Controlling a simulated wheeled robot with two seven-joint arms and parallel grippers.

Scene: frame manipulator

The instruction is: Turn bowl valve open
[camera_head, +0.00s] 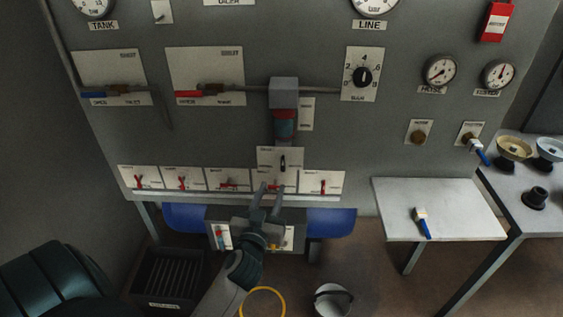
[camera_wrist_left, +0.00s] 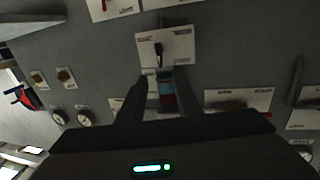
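The bowl valve, a small dark lever (camera_head: 283,162) on a white plate, sits on the grey panel below the glass bowl (camera_head: 284,127) with its blue and red bands. The lever looks about upright. In the left wrist view the panel appears upside down; the dark lever (camera_wrist_left: 160,52) shows just beyond the fingertips, and the bowl (camera_wrist_left: 167,96) shows between the fingers. My left gripper (camera_head: 267,187) is open and empty, a little below the lever in the head view, in front of the lower row of plates. Contact with the lever cannot be seen. My right gripper is not in view.
A row of red-handled valves (camera_head: 183,183) runs along the panel's lower edge, partly behind my left gripper. A dial knob (camera_head: 362,77) and gauges (camera_head: 440,70) are higher up. A white side table (camera_head: 465,203) stands right. A bucket (camera_head: 332,301) is on the floor.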

